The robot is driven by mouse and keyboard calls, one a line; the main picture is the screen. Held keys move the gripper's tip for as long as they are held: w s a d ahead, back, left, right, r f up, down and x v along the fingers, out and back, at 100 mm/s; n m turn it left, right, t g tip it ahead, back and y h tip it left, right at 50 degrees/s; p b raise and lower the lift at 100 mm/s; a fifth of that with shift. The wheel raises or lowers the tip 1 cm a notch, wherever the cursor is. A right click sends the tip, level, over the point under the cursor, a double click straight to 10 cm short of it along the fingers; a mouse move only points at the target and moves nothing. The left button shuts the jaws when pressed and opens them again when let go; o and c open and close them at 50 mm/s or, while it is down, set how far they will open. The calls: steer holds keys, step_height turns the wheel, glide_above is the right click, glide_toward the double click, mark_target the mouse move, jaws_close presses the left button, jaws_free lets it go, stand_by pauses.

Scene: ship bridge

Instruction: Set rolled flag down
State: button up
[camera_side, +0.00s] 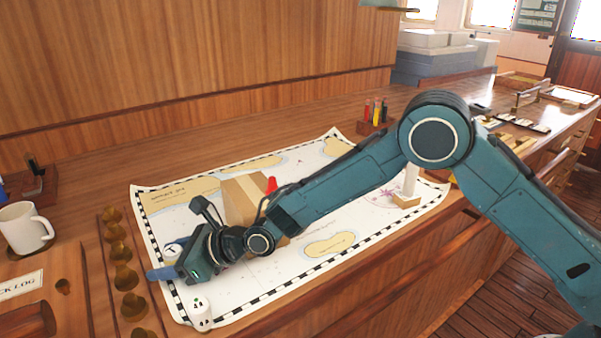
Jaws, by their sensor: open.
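My gripper (166,262) is low over the left part of a nautical chart (290,268), pointing left, with its jaws open. A small blue piece (158,273) shows at the jaws, near the chart's left edge; I cannot tell whether it is a rolled flag or part of a finger. A red piece (271,184) sticks up beside a tan wooden block (238,197) on the chart, partly hidden by my arm. I cannot tell for sure which piece is the rolled flag.
A small white figure with dark spots (200,314) stands at the chart's near left corner. A wooden strip with brass knobs (123,278) and a white mug (25,228) are at left. A pen holder (373,124) stands behind the chart. The chart's front right is clear.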

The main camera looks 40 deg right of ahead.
mark_target(177, 251)
steer(key=shift+v, duration=0.75)
steer(key=r, duration=0.7)
steer(key=shift+s+d+r, duration=0.15)
steer(key=shift+s+d, duration=0.1)
steer(key=shift+d+r, duration=0.3)
steer(key=shift+d, duration=0.1)
steer(key=s+d+r+n+h, duration=0.2)
steer(key=s+d+r+n, duration=0.25)
steer(key=d, duration=0.35)
steer(key=s+d+r+n+h, duration=0.25)
steer(key=s+d+n, duration=0.2)
steer(key=d, duration=0.35)
steer(key=s+d+r+n+h, duration=0.25)
steer(key=d+r+n, duration=0.25)
steer(key=d, duration=0.3)
steer(key=s+d+f+n+g+h, duration=0.1)
steer(key=s+d+n, duration=0.5)
steer(key=s, duration=0.6)
steer(key=s+d+f+n+g+h, duration=0.2)
steer(key=s+d+n, duration=0.4)
steer(key=s+d, duration=0.3)
steer(key=s, duration=0.4)
steer(key=shift+s+d+f, duration=0.25)
steer(key=shift+s, duration=0.05)
